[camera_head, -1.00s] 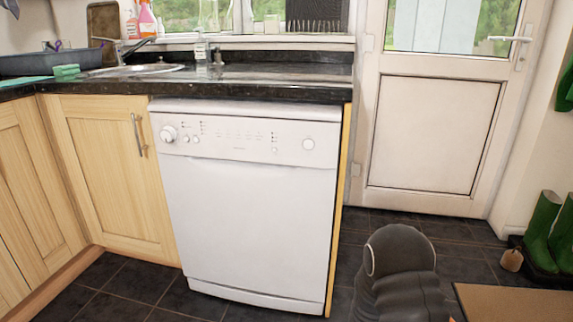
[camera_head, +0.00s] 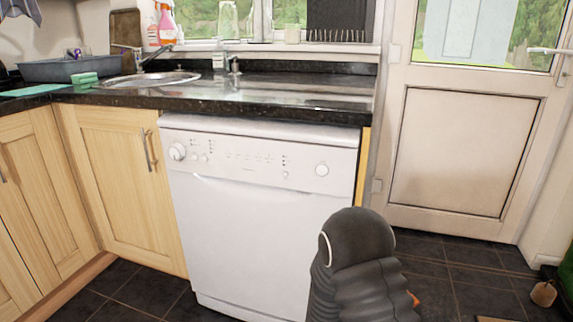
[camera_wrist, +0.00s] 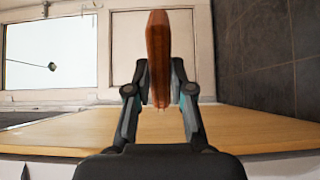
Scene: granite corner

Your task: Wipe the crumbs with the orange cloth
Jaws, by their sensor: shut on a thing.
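My gripper (camera_wrist: 160,88) is shut on the orange cloth (camera_wrist: 158,50), which stands out beyond the fingertips as a narrow, brownish-orange strip in the wrist view. In the head view only a small orange bit (camera_head: 414,298) shows at the right edge of my dark arm, and the arm hides the gripper itself. The cloth is held clear of the worktop, in front of the dishwasher side of the room. No crumbs can be made out in either view.
The dark granite worktop (camera_head: 300,95) runs above a white dishwasher (camera_head: 250,220) and wooden cupboards (camera_head: 115,190). A sink (camera_head: 150,78), a grey tray (camera_head: 70,70) and a green sponge (camera_head: 84,79) are at left. The worktop's right part looks bare. A white door (camera_head: 465,150) stands right.

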